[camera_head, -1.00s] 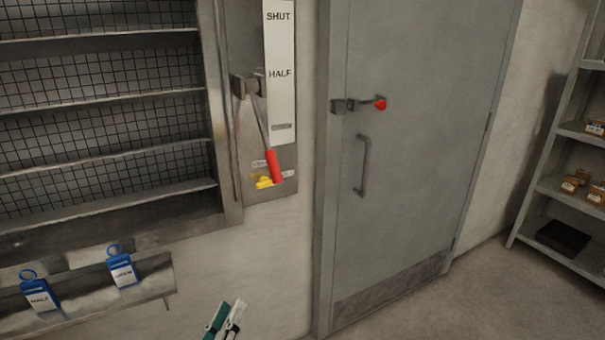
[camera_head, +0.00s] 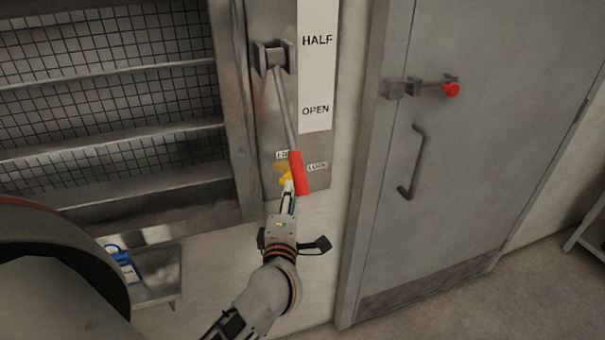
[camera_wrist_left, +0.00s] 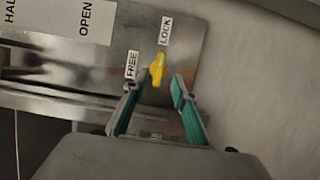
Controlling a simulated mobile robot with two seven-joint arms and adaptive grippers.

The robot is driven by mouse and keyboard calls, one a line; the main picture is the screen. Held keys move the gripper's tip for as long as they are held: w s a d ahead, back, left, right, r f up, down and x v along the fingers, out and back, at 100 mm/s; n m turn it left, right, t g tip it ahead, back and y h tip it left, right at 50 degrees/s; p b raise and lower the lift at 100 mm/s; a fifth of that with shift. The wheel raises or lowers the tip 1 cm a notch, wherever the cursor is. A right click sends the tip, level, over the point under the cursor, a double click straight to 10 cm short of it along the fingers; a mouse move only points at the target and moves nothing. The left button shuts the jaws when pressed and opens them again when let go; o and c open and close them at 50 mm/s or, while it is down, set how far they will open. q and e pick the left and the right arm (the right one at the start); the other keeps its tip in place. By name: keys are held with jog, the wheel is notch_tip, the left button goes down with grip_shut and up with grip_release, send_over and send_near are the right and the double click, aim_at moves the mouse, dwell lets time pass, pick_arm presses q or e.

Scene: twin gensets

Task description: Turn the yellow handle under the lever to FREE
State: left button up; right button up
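The yellow handle (camera_head: 286,177) sits low on the metal plate, partly behind the red grip of the lever (camera_head: 299,174), which hangs down. In the left wrist view the yellow handle (camera_wrist_left: 158,69) lies in line with the LOCK label (camera_wrist_left: 166,30); the FREE label (camera_wrist_left: 132,65) is to its left. My left gripper (camera_head: 288,192) is just below the handle. In the left wrist view my left gripper (camera_wrist_left: 155,84) is open, its green-lined fingers apart on either side of the handle's near end. I cannot tell whether they touch it. My right gripper is not in view.
A scale strip (camera_head: 317,75) with HALF and OPEN is right of the lever. A grey door (camera_head: 470,150) with a pull handle and red-knobbed latch (camera_head: 450,90) stands at the right. Mesh-backed shelves (camera_head: 110,150) are at the left.

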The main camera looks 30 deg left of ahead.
pick_arm(q)
jog(key=shift+x, duration=3.5)
grip_shut()
